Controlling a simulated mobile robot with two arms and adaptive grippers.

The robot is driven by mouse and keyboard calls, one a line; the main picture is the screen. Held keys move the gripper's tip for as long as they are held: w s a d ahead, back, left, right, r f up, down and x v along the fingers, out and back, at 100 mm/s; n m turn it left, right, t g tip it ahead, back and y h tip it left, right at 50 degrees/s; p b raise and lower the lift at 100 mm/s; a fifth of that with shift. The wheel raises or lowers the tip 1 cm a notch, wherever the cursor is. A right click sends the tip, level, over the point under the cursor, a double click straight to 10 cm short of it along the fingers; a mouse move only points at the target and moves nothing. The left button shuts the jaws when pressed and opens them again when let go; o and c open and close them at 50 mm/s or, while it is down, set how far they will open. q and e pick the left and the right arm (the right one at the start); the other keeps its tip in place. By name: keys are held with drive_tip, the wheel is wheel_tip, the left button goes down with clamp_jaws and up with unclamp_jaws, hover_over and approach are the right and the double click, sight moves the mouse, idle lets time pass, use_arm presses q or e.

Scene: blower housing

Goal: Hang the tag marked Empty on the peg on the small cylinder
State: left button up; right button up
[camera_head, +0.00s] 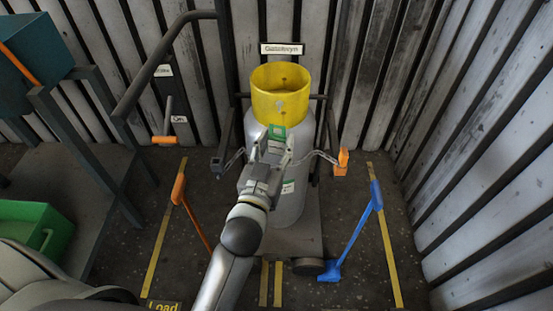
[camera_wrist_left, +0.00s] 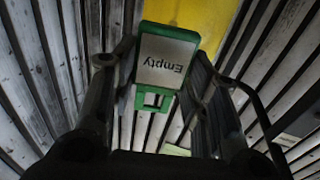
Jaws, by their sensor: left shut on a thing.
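The tag marked Empty is a green-framed plate with a white face. It shows in the left wrist view (camera_wrist_left: 163,57) with its lettering upside down, and in the head view (camera_head: 277,131) as a small green patch. My left gripper (camera_head: 273,147) is shut on the tag; its dark fingers stand on both sides of it in the left wrist view (camera_wrist_left: 153,70). The grey cylinder (camera_head: 291,203) stands upright with a yellow collar (camera_head: 280,85). The gripper is in front of the cylinder, just below the collar. A small dark spot shows on the collar's front; I cannot tell whether it is the peg.
A cart with a bent dark handle (camera_head: 153,67) stands left, near a green bin (camera_head: 36,228). An orange-handled lever (camera_head: 178,190) and a blue lever (camera_head: 355,232) flank the cylinder. Ribbed metal walls (camera_head: 475,110) close the back and right. Floor beyond the blue lever is clear.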

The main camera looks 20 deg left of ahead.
use_arm(q)
drive_tip(key=shift+w+f, duration=0.3)
drive_tip(key=shift+w, duration=0.05)
drive_tip(key=b, duration=0.1)
approach(281, 114)
drive_tip(key=shift+w+d+r, duration=0.55)
drive_tip(key=shift+w+d, duration=0.05)
drive_tip(key=shift+w, duration=0.4)
drive_tip(key=w, duration=0.1)
drive_tip(key=w+b, duration=0.1)
drive_tip(key=shift+w+a+f, duration=0.1)
drive_tip(key=shift+w+a, duration=0.2)
drive_tip(key=shift+a, duration=0.1)
drive_tip(key=shift+w+a, duration=0.1)
drive_tip(key=shift+w, duration=0.2)
drive_tip(key=shift+w+a+f, duration=0.1)
drive_tip(key=shift+w+f, duration=0.15)
drive_tip(key=shift+w, duration=0.2)
drive_tip(key=shift+w+f, duration=0.1)
use_arm(e)
wheel_tip(281, 114, up, 7)
drive_tip(key=shift+s+r+t, duration=0.2)
drive_tip(key=shift+s+t, duration=0.1)
drive_tip(key=shift+s, duration=0.1)
